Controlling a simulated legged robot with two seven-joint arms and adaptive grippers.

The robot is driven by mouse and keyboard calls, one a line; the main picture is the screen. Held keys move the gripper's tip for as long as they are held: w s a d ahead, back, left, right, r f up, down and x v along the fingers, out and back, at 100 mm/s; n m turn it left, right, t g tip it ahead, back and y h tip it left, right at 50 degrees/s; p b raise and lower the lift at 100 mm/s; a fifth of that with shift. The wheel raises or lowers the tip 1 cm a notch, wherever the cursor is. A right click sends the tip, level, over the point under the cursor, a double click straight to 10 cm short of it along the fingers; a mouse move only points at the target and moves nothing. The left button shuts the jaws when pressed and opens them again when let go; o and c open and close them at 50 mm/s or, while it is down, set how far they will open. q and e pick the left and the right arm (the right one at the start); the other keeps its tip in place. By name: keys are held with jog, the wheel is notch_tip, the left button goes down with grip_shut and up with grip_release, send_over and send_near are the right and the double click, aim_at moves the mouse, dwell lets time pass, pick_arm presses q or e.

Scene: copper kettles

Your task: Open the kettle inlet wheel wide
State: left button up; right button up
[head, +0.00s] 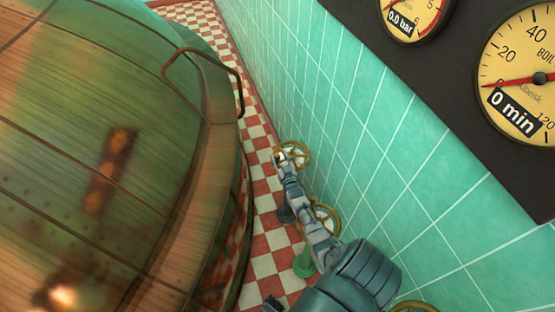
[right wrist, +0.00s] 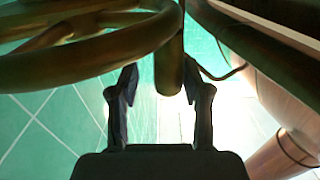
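Several brass wheels run along the foot of the tiled wall. My right gripper (head: 281,157) is at the far wheel (head: 303,150), reaching down past the middle wheel (head: 330,217). In the right wrist view, the curved brass rim (right wrist: 90,58) fills the upper left. My right gripper (right wrist: 160,80) is open there, its two dark fingers on either side of a brass part of the wheel (right wrist: 169,70). Gaps show beside this part, and I cannot tell whether either finger touches it. No label shows which wheel is the kettle inlet. My left gripper is not in view.
A large copper kettle (head: 90,150) with a loop handle (head: 205,58) fills the left. The green tiled wall (head: 370,140) bounds the right, with gauges (head: 520,85) on a dark panel. A near wheel (head: 412,307) shows at the bottom edge. A narrow checkered floor (head: 262,265) lies between.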

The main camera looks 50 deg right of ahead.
jog(key=shift+f, duration=0.25)
jog(key=shift+s+a+f, duration=0.1)
jog(key=shift+s+a, duration=0.25)
jog(key=shift+a, duration=0.1)
jog(key=v, duration=1.1)
jog(key=shift+d, duration=0.15)
